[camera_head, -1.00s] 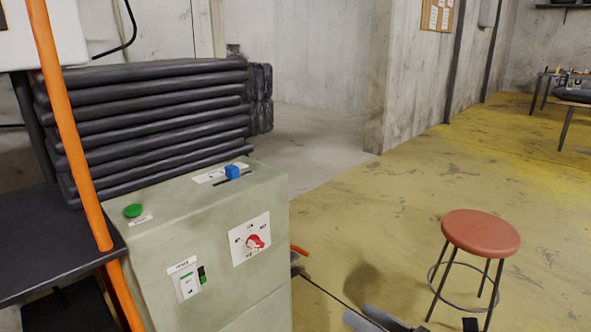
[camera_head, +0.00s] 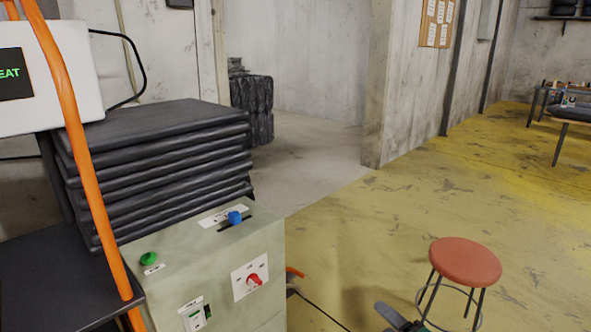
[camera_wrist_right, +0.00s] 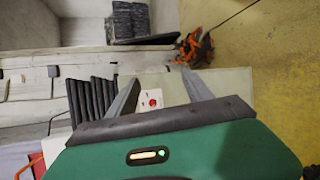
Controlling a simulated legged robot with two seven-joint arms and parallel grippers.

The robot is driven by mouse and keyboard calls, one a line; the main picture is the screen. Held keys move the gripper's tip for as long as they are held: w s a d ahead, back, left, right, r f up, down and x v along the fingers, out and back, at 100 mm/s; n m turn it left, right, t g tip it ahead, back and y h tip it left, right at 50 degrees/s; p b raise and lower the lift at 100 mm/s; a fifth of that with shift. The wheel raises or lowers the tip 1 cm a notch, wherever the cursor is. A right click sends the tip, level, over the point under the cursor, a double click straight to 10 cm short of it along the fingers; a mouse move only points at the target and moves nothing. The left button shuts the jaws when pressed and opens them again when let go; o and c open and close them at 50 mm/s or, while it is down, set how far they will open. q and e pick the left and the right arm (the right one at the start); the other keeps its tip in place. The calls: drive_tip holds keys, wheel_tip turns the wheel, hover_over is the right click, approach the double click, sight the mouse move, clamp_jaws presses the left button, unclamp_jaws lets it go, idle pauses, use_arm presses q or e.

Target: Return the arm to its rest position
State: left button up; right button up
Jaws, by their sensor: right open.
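My right gripper (camera_wrist_right: 160,76) shows in the right wrist view with its two grey fingers spread apart and nothing held between them. In the head view, a grey finger and a bit of the green body of this gripper (camera_head: 396,318) show at the bottom edge, right of the control cabinet (camera_head: 215,275) and apart from it. My left gripper is not in view.
The cabinet has a red knob (camera_head: 254,280), a blue lever (camera_head: 235,217) and a green button (camera_head: 148,258). A dark folded stack (camera_head: 160,165) is behind it. An orange pole (camera_head: 88,180) stands left.

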wheel_tip(320, 180, up, 7)
drive_tip(key=s+d+m+g+h+p, duration=0.2)
drive_tip(key=d+m+h+p, duration=0.1)
drive_tip(key=m+p, duration=0.55)
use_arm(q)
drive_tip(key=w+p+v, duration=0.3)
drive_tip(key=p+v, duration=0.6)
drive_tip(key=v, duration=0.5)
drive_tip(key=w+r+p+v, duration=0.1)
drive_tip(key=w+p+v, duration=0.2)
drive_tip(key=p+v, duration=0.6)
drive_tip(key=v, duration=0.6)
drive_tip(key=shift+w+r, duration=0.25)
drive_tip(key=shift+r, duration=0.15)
use_arm(e)
drive_tip(key=s+a+r+m+g, duration=0.1)
drive_tip(key=s+r+m+g, duration=0.1)
drive_tip(key=s+m, duration=0.3)
drive_tip(key=s+a+r+m+g+h, duration=0.1)
drive_tip(key=s+r+m+g, duration=0.1)
drive_tip(key=s+m+g, duration=0.2)
drive_tip(key=s+a+r+m+g, duration=0.1)
drive_tip(key=s+r+m+g, duration=0.2)
drive_tip(key=s+m, duration=0.4)
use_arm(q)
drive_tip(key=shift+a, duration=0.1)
use_arm(e)
drive_tip(key=shift+a, duration=0.1)
